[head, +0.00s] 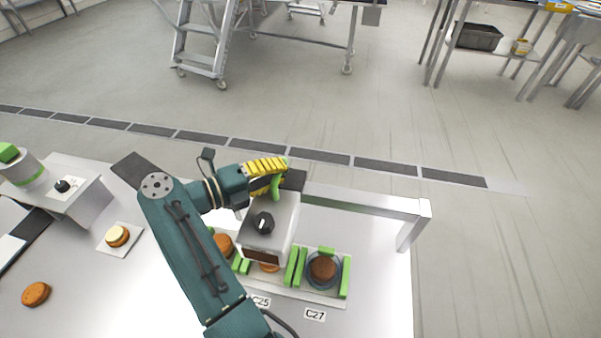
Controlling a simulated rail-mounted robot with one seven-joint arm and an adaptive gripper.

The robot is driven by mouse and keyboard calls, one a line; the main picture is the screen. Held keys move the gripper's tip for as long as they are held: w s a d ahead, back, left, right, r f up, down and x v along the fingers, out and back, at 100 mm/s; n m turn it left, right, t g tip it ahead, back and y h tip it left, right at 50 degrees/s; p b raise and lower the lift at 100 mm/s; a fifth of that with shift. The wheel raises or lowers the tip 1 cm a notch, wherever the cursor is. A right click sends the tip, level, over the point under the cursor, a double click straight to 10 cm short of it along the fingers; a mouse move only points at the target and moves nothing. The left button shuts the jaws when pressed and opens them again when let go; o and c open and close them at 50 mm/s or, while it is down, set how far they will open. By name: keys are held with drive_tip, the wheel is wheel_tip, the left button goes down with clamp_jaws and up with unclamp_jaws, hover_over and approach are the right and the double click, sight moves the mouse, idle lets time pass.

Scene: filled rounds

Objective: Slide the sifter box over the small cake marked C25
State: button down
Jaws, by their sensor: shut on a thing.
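The sifter box (283,222) is a pale metal box with a black knob on its side. My gripper (276,184) is at its far top edge, shut on the box's green handle. The box is above the middle place of the tray, behind the C25 label (261,301). A small brown cake (268,267) shows just below the box's near edge, mostly hidden by it. I cannot tell whether the box touches the tray.
A dark cake (323,268) sits between green guides behind the C27 label (315,315). Another cake (222,243) is left of the box, partly behind my arm. A metal rail (365,200) runs behind the box. Two loose cakes are at left, near a second machine (75,190).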

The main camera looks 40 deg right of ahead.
drive_tip(key=shift+w+a+f, duration=0.1)
drive_tip(key=shift+w+a, duration=0.05)
drive_tip(key=shift+w, duration=0.2)
drive_tip(key=c, duration=1)
unclamp_jaws()
drive_tip(key=shift+c, duration=0.2)
drive_tip(key=v, duration=0.7)
drive_tip(key=shift+a, duration=0.25)
